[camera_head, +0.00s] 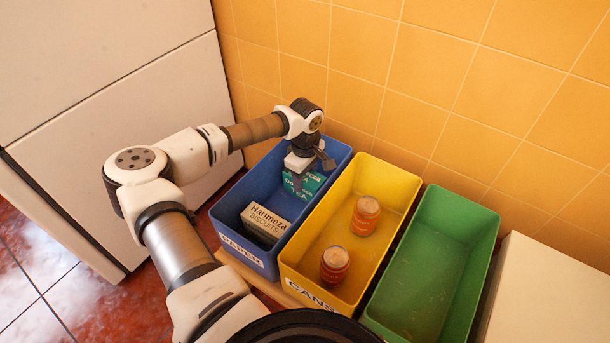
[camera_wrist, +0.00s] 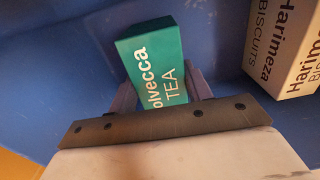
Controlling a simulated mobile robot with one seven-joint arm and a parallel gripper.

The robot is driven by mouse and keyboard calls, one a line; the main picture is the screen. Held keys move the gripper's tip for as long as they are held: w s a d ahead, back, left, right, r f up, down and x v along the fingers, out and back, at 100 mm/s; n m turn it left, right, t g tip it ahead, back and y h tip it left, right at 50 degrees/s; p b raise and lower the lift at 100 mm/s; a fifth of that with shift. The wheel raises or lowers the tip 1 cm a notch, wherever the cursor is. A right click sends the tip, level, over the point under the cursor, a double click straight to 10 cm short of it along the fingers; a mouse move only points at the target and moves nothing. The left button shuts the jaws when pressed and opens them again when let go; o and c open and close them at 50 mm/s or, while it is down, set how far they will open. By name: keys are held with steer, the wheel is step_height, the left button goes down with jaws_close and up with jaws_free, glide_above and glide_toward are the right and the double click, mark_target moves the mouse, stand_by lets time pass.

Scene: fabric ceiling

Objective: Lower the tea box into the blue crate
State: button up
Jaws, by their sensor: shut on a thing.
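The blue crate (camera_head: 333,158), labelled PAPER, is the leftmost of three crates. The green tea box (camera_head: 311,182) is inside the crate's outline at its far end, partly hidden by my gripper (camera_head: 300,180). In the wrist view the tea box (camera_wrist: 155,68) reads "olvecca TEA" and sits between the fingers of my gripper (camera_wrist: 160,92), which is shut on it. Blue crate surface (camera_wrist: 60,70) surrounds it there. I cannot tell whether the box touches the crate floor.
A Harimeza biscuits box (camera_head: 264,222) lies in the near part of the blue crate, also in the wrist view (camera_wrist: 285,45). The green crate (camera_head: 425,270) is empty. A tiled wall stands behind.

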steer(key=shift+f+b, duration=0.55)
steer(key=shift+f, duration=0.45)
stand_by(0.3)
steer(key=o, duration=1)
steer(key=shift+r, duration=0.1)
step_height(320, 180, up, 14)
steer(key=p, duration=0.4)
steer(key=shift+s+f, duration=0.1)
steer(key=shift+f, duration=0.1)
